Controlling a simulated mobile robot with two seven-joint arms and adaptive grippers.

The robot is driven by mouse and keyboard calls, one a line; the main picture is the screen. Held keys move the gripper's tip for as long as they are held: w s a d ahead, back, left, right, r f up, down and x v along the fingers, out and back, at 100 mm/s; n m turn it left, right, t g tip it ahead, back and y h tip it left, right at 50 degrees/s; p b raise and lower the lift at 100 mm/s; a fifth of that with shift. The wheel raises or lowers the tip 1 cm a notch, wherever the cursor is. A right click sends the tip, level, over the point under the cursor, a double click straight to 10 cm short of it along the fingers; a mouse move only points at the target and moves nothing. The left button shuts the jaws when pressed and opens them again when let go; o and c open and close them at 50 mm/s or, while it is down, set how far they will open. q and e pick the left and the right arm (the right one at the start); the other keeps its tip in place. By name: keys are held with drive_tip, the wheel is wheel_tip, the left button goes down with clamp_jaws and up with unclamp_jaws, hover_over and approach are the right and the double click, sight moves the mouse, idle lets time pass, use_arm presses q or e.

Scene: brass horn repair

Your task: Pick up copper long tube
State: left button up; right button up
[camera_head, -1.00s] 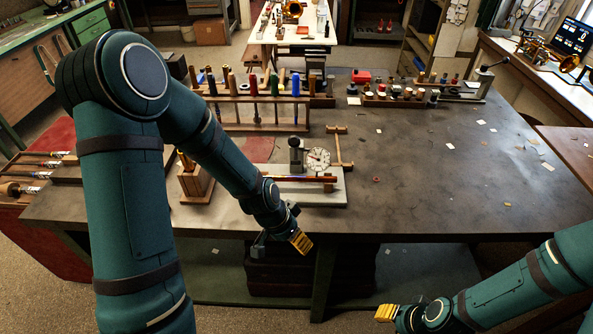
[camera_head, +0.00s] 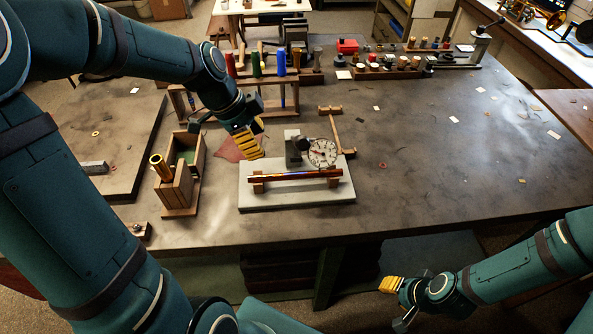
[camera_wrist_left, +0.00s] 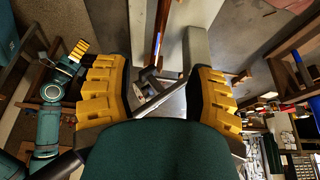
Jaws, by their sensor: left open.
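The copper long tube (camera_head: 297,175) is a thin, shiny red-brown rod. It lies level across two small wooden rests on a pale grey plate (camera_head: 300,200) near the table's front edge. It also shows at the top centre of the left wrist view (camera_wrist_left: 160,28). My left gripper (camera_head: 247,143) is above the back left part of the plate, apart from the tube. Its yellow fingers are spread wide in the left wrist view (camera_wrist_left: 158,85), with nothing held between them. My right gripper (camera_head: 391,285) is low, in front of the table; its finger gap does not show clearly.
A grey post (camera_head: 292,148) and round dial (camera_head: 322,153) stand just behind the tube. A wooden box (camera_head: 178,187) with a brass tube is left of the plate. A tool rack (camera_head: 260,80) stands behind my left gripper. The table's right side is mostly clear.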

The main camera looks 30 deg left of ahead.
sight(281, 174)
use_arm(q)
drive_tip(key=b+x, duration=0.1)
drive_tip(key=x, duration=1.2)
drive_tip(key=shift+f, duration=0.25)
clamp_jaws()
